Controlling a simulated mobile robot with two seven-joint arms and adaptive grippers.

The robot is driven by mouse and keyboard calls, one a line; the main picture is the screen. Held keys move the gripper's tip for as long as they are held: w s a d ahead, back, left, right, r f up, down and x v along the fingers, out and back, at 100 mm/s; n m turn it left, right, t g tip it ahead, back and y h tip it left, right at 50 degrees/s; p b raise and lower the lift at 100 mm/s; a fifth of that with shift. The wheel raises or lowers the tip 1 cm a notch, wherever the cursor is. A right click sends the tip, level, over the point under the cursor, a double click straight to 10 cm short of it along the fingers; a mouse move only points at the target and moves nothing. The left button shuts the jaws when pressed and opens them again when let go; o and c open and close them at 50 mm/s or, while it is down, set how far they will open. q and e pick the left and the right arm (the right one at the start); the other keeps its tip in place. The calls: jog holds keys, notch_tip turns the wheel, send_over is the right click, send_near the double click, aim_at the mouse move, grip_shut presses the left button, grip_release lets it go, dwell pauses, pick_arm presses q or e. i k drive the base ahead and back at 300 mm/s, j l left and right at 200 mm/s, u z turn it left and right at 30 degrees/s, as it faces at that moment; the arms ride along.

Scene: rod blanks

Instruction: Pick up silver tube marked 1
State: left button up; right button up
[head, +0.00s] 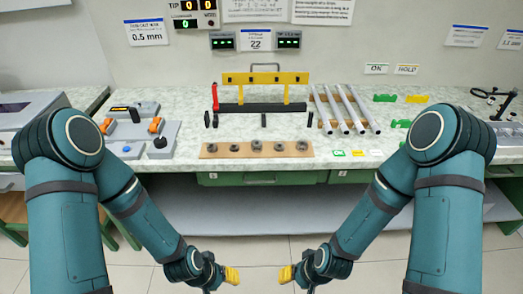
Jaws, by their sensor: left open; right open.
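Several silver tubes (342,110) lie side by side, slanting, on a wooden rack (311,96) on the right half of the bench. Any number marks on them are too small to read, so I cannot tell which is marked 1. My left gripper (232,275) and my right gripper (286,274) hang low in front of the bench, near the bottom of the head view. Both are open, with yellow fingertips and nothing seen between them. They are well apart from the tubes.
A yellow bar fixture (266,78) with a red lever (215,98) stands left of the tubes. A wooden board with several nuts (208,151) lies along the front edge. A grey tray with tools (160,137) is at left.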

aim_at(358, 126)
jog(key=j, duration=0.15)
jog(key=l, duration=1)
jog(key=i+j, duration=0.1)
jog(key=i, duration=0.5)
jog(key=i+z, duration=0.1)
jog(key=z, duration=1.1)
